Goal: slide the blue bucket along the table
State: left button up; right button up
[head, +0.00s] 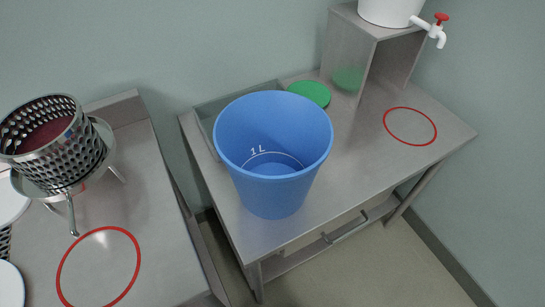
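The blue bucket (272,187) stands upright on the left part of the steel table (341,181). I look down into it; its inside shows a "1 L" mark with a white line, and it looks empty. Neither of my grippers shows in the head view, and nothing touches the bucket from outside that I can see.
A red circle (410,126) marks the table's right part, below the tap (438,32) of a white container (390,10) on a steel stand (350,50). A green disc (310,93) lies behind the bucket. Another table at left holds a perforated press basket (75,160) and a red circle (98,267).

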aim_at(272, 145)
jog(key=i+l+u, duration=0.1)
jog(key=l+u, duration=0.35)
jog(key=l, duration=0.4)
jog(key=l+u, duration=0.45)
jog(key=l, duration=0.4)
jog(key=k+j, duration=0.1)
jog(key=k, duration=0.5)
jog(key=k+j+u, duration=0.1)
jog(key=k, duration=0.5)
